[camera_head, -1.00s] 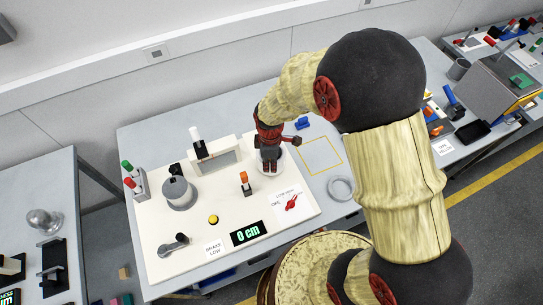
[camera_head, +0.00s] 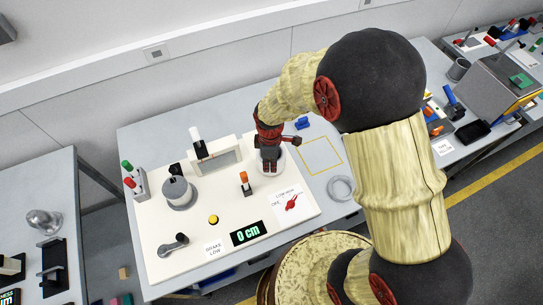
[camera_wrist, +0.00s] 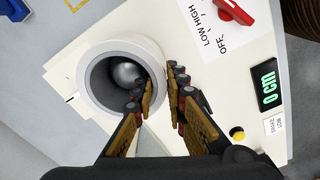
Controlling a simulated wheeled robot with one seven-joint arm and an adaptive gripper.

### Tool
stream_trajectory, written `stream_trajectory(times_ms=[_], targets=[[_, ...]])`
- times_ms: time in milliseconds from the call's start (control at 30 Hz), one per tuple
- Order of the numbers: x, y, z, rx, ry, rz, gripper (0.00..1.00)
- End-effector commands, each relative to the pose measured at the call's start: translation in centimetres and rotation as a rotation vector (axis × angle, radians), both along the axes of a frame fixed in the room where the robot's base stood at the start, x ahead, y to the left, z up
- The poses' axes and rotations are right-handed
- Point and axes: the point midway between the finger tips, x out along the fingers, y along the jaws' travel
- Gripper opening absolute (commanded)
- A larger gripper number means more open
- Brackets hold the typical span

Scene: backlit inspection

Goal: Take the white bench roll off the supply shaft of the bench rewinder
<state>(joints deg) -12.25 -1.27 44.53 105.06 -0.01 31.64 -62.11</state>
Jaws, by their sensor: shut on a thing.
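The white bench roll (camera_wrist: 84,88) stands on the right part of the cream base plate; it also shows in the head view (camera_head: 282,167), partly hidden by my gripper. The rounded metal end of the supply shaft (camera_wrist: 126,71) shows inside the roll's wide core. My gripper (camera_wrist: 160,85) is shut on the roll's wall, one finger inside the core and the other outside. In the head view my gripper (camera_head: 268,168) points down over the roll. The roll is still around the shaft. The wrist view does not show the roll's underside.
On the bench rewinder's plate (camera_head: 200,225) are a grey cylinder (camera_head: 178,192), an orange-topped post (camera_head: 245,183), a red switch (camera_head: 291,203) and a display reading 0 cm (camera_head: 246,233). To the right are a yellow-outlined square (camera_head: 321,156), bare inside, and a grey ring (camera_head: 341,188).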

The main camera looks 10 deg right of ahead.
Motion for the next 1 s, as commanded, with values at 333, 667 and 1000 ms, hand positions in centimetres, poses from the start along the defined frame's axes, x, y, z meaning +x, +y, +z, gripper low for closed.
stream_trajectory(times_ms=[333,667,1000], targets=[[0.0,0.0,0.7,0.000,-0.001,0.000,0.00],[0.1,0.0,1.9,0.001,-0.001,0.000,0.00],[0.0,0.0,3.1,0.001,-0.001,0.000,0.00]])
